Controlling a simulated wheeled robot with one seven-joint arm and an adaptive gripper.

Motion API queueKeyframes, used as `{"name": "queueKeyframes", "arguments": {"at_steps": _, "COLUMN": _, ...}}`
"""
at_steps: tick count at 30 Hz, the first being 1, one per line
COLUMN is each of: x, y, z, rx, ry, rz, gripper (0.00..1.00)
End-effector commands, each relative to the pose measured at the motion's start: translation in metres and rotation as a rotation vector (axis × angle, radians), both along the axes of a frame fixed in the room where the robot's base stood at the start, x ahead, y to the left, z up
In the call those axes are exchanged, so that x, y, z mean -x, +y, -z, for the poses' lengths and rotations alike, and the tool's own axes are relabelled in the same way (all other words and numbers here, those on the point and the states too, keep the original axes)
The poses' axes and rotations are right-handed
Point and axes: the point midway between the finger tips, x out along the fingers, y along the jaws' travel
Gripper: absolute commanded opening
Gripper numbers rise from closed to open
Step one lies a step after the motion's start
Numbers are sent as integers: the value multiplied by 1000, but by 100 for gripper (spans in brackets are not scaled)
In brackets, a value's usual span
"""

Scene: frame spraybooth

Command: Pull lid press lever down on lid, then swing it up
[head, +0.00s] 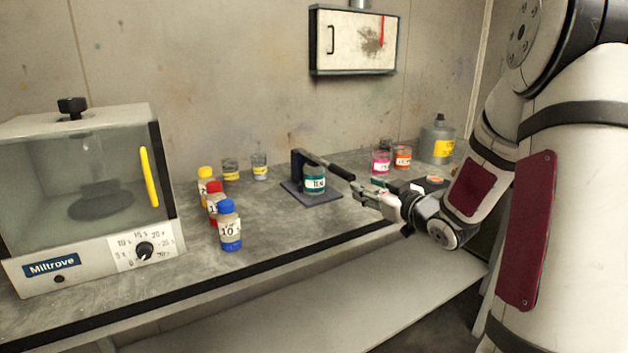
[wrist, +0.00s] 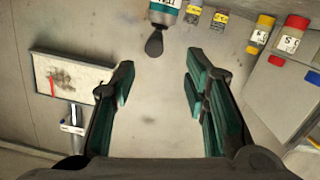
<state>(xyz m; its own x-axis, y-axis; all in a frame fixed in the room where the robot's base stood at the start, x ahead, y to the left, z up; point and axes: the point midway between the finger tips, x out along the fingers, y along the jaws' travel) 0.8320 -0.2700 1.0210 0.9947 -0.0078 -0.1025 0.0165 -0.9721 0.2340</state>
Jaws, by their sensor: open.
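The lid press (head: 297,165) stands on a dark base plate on the bench, with a teal jar (head: 314,182) on the plate under its lever. The dark lever (head: 341,172) reaches out to the right, toward my gripper (head: 364,194). In the wrist view the lever's rounded dark end (wrist: 154,43) shows ahead of my gripper (wrist: 158,85), between the lines of the two fingers but beyond their tips. The jar (wrist: 165,10) shows at the top edge. My gripper is open and empty, apart from the lever. Whether the lever touches the jar's lid is unclear.
Bottles with yellow, red and blue caps (head: 230,225) stand left of the press. Small jars (head: 260,166) stand behind. Pink and orange jars (head: 381,162) and a grey canister (head: 437,140) stand at the right back. A Miltrove machine (head: 85,190) fills the left.

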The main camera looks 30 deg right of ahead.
Motion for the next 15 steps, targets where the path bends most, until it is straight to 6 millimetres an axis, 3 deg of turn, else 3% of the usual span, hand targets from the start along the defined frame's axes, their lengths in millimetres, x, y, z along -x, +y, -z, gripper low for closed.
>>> {"name": "queueKeyframes", "arguments": {"at_steps": 1, "x": 1, "y": -6, "z": 7, "rx": -18, "ry": -31, "rz": -10, "gripper": 41}}
{"name": "queueKeyframes", "arguments": {"at_steps": 8, "x": 2, "y": -11, "z": 9, "rx": -44, "ry": -103, "rz": -43, "gripper": 41}}
{"name": "queueKeyframes", "arguments": {"at_steps": 15, "x": -31, "y": -9, "z": 8, "rx": -43, "ry": -105, "rz": -45, "gripper": 41}}
